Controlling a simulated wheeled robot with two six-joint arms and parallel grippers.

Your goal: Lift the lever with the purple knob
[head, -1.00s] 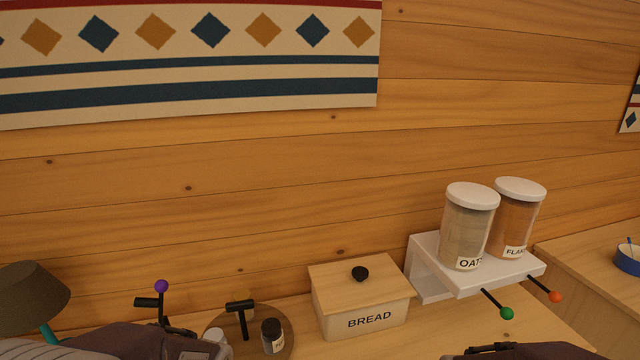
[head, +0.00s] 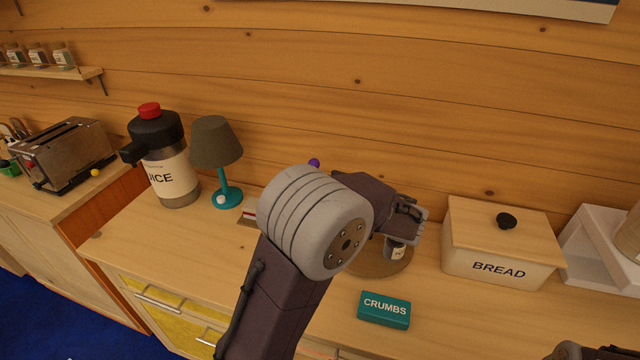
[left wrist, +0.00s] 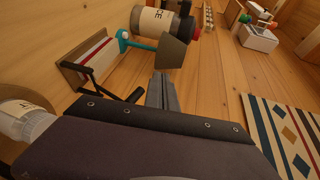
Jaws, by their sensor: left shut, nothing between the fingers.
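The purple knob (head: 314,163) just shows above my left arm in the head view. The rest of its lever is hidden behind the arm there. In the left wrist view a black bar with a handle (left wrist: 134,95) stands near a striped board, left of the fingers. I cannot tell for sure that it is this lever, and no purple shows there. My left gripper (left wrist: 162,92) is shut and empty, with its fingers apart from the black handle in the picture. In the head view its fingers are hidden behind the arm.
A round board (head: 378,264) with a jar (head: 397,249), a teal crumbs box (head: 384,309) and a bread box (head: 495,264) are to the right. The wall is close behind.

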